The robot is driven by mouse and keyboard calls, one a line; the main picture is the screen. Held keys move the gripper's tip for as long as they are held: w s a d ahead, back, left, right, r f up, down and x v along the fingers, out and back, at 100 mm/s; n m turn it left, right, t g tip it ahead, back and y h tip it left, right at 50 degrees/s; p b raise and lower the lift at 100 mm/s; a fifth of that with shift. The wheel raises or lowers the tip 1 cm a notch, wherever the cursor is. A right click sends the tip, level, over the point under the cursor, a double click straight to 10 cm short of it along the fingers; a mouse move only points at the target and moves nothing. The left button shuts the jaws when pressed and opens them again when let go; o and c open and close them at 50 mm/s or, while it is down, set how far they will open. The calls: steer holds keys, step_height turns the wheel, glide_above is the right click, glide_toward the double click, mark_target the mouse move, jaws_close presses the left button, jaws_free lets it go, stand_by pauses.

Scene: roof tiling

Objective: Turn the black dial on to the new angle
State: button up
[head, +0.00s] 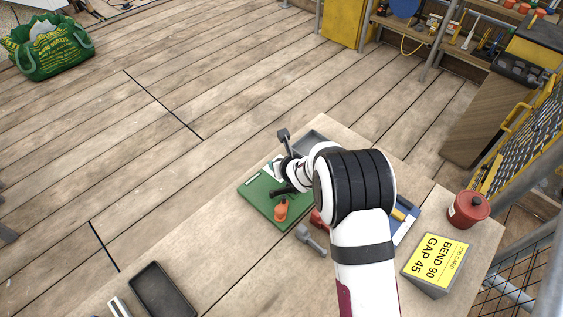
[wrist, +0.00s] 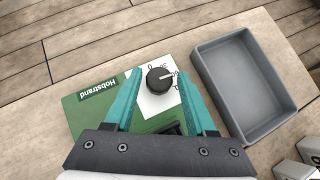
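The black dial (wrist: 159,79) sits on a white scale plate (wrist: 155,106) on the green Hobstrand machine (wrist: 92,112). Its pale pointer line points right, towards numbers I cannot read surely. My gripper (wrist: 159,73) is open, with its teal fingers on either side of the dial and a visible gap at each side. I cannot tell how high the fingertips are above the plate. In the head view the green machine (head: 257,201) lies on the bench with my gripper over it, and the dial is hidden. The job card (head: 438,258) reads BEND 90, GAP 45.
An empty grey tray (wrist: 203,82) stands right of the machine. An orange-handled part (head: 281,209) is on the machine's near side. A red pot (head: 468,209) stands at the bench's right. A dark tray (head: 163,290) lies at the front left.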

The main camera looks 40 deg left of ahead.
steer(key=shift+o, duration=0.8)
steer(key=v, duration=1.5)
steer(key=shift+d+r, duration=0.25)
steer(key=shift+d, duration=0.05)
steer(key=shift+s, duration=0.15)
